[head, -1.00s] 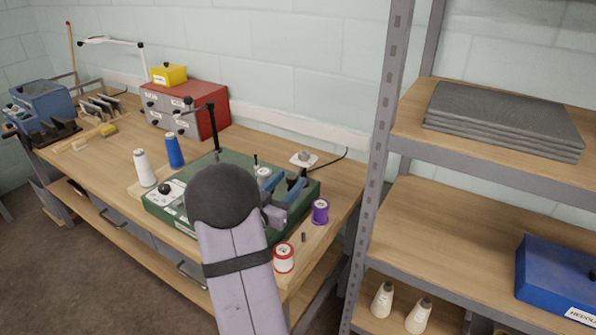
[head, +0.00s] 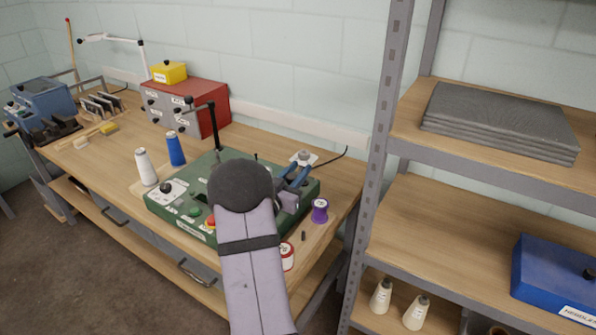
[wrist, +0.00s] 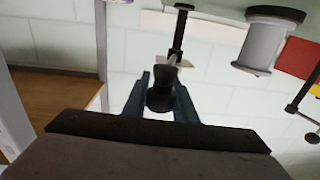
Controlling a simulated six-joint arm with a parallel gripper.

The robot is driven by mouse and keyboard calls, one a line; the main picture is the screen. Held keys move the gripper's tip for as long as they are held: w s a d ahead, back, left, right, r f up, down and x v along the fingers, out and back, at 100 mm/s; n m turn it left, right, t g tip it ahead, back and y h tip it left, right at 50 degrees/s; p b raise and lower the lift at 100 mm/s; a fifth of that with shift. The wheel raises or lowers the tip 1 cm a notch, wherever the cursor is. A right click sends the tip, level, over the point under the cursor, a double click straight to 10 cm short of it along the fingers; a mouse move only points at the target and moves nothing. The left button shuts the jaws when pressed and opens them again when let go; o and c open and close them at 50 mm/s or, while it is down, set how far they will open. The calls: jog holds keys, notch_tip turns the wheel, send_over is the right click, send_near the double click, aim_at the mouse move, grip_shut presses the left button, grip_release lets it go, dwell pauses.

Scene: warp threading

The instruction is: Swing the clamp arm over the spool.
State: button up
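The green threading machine (head: 180,213) stands on the bench. My gripper (head: 297,175), with blue fingers, is over its right end. In the wrist view my gripper (wrist: 162,85) has one finger on each side of a black knob (wrist: 160,98), which seems to belong to the clamp arm. I cannot tell whether the fingers press on it. A black rod with a small crosspiece (wrist: 180,30) rises beyond the knob. A grey spool-like piece (wrist: 268,42) is up and to the right, apart from the fingers. My own arm hides the machine's middle in the head view.
A purple spool (head: 320,211) and a red-and-white spool (head: 287,257) stand by the machine's right side. A metal shelf (head: 382,150) stands close on the right.

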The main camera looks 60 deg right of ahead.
grip_shut()
jog(key=shift+w+a+m+g, duration=0.2)
jog(key=shift+w+m+g, duration=0.55)
jog(key=shift+g, duration=0.45)
jog(key=shift+s+r, duration=0.1)
